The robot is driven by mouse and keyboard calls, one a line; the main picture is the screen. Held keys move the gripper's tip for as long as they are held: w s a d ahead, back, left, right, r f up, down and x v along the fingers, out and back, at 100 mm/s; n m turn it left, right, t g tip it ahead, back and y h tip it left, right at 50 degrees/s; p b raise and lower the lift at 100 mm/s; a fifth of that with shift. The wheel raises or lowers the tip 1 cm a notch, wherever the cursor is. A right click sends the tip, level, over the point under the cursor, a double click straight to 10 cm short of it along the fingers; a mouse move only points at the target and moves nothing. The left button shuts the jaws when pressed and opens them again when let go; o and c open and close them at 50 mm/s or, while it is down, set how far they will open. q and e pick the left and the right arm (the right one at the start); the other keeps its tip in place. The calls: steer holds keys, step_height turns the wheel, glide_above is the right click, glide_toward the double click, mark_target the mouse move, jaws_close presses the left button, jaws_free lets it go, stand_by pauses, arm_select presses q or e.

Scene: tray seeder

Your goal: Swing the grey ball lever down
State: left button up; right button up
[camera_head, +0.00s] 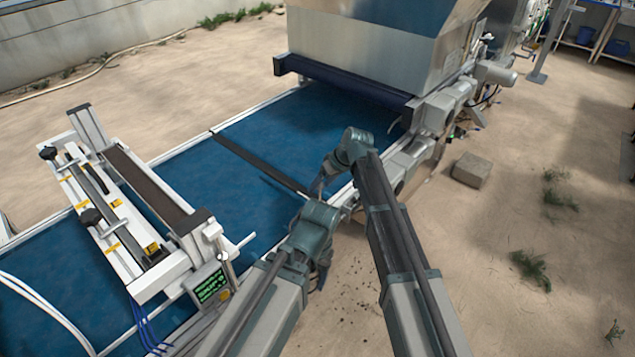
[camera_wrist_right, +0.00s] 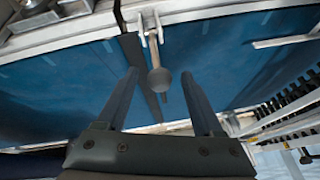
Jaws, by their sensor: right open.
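The grey ball lever shows in the right wrist view, with its round grey ball (camera_wrist_right: 159,80) on a short stem running from a light forked bracket (camera_wrist_right: 148,22) on the rail. My right gripper (camera_wrist_right: 159,73) is open, with one finger on each side of the ball and visible gaps between. In the head view my right gripper (camera_head: 318,187) is small and partly hidden, at the belt's near rail by the end of the black bar. I cannot make out the lever there.
A blue belt (camera_head: 275,135) runs under a metal hopper (camera_head: 370,55), with a black bar (camera_head: 250,158) across it. A white seeding frame (camera_head: 120,225) and a small green display (camera_head: 211,287) stand at left. A brick (camera_head: 471,170) lies on open sandy ground at right.

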steer(key=p+v, duration=0.6)
steer(key=v, duration=0.3)
steer(key=shift+p, duration=0.4)
steer(key=shift+s, duration=0.1)
steer(key=s+d+f+m+g+h, duration=0.1)
steer(key=s+d+m+h, duration=0.1)
steer(key=s, duration=1.2)
steer(key=s+d+f+m+g+h, duration=0.1)
steer(key=s+d+h, duration=0.3)
steer(key=s, duration=1)
steer(key=shift+s+d+f+m+g+b, duration=0.35)
steer(key=shift+d+f+m, duration=0.2)
steer(key=shift+d, duration=0.3)
